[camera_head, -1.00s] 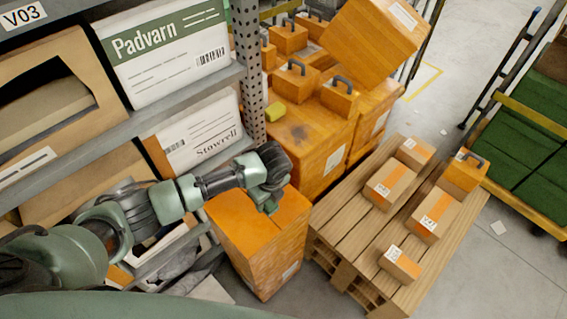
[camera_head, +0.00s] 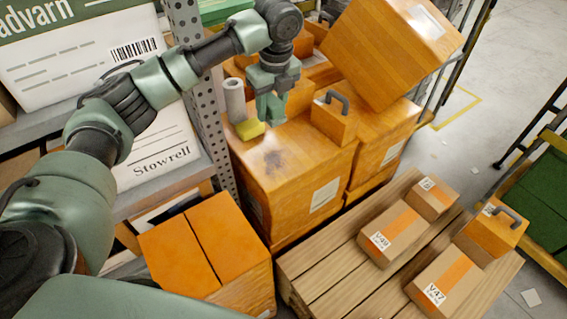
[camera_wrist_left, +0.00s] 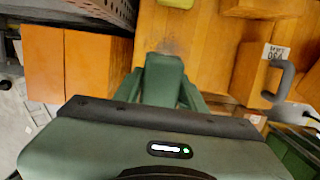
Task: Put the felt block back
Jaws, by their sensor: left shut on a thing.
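My left gripper (camera_head: 270,108) is shut on a grey-green block, seemingly the felt block, and points down above the large orange box (camera_head: 300,165). The wrist view also shows the block (camera_wrist_left: 163,72) between the fingers, close in colour to them, so its edges are hard to make out. A dark smudge (camera_head: 273,158) marks the box top in front of the gripper. A yellow-green block (camera_head: 249,129) lies on the box just left of the fingers, apart from them. My right gripper is not in view.
A grey roll (camera_head: 235,100) stands behind the yellow-green block, by the perforated rack post (camera_head: 187,60). An orange case with a handle (camera_head: 334,115) stands to the right, and a big tilted box (camera_head: 390,50) behind. A pallet (camera_head: 325,265) with cartons is in front.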

